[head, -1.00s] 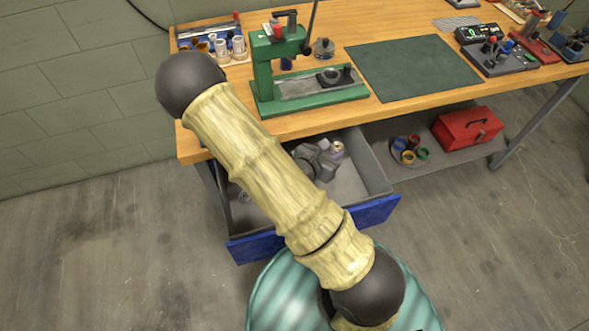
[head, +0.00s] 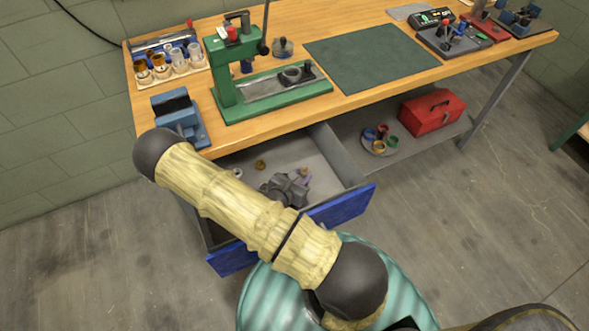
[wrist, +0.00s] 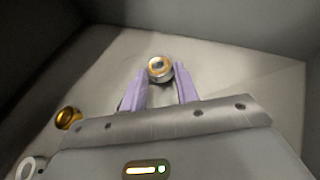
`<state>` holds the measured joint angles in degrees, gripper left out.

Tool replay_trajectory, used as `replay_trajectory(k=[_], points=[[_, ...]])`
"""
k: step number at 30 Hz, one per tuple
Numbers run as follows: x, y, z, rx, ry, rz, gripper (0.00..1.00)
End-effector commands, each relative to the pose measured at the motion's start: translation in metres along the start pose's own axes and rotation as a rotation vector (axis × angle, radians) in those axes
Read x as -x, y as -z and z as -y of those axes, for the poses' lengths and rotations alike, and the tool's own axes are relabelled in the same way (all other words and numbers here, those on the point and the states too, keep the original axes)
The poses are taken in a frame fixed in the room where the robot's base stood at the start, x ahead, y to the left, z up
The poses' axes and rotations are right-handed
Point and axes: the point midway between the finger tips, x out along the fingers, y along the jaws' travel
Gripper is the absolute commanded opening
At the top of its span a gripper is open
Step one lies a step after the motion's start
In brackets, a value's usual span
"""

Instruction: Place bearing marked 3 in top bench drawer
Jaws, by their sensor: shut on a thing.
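The top bench drawer (head: 342,157) is pulled open below the bench top, with a blue front. My gripper (head: 298,180) is down inside it. In the wrist view, the lavender fingers of my gripper (wrist: 160,76) are shut on a small round bearing (wrist: 160,68) with a metal rim and an orange-brown face. The bearing (head: 304,172) is low over the drawer floor; I cannot tell whether it touches. Its mark is too small to read. My arm hides part of the drawer's front and left side.
A brass ring (wrist: 68,118) and a pale ring (wrist: 28,168) lie in the drawer left of my gripper. A green press (head: 240,85), a blue vise (head: 180,115) and a dark mat (head: 372,58) are on the bench. A red toolbox (head: 432,111) sits on the lower shelf.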

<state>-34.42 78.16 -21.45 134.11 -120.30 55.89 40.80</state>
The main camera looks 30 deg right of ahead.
Motion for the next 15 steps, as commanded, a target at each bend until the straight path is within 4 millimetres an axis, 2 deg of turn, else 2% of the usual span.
replay_trajectory(k=[6,14,15], points=[[-0.002,-0.001,-0.003,-0.002,0.0,0.001,0.04],[-0.022,-0.011,-0.036,-0.003,-0.003,0.002,0.04],[-0.023,-0.003,-0.034,0.003,0.0,-0.001,0.04]])
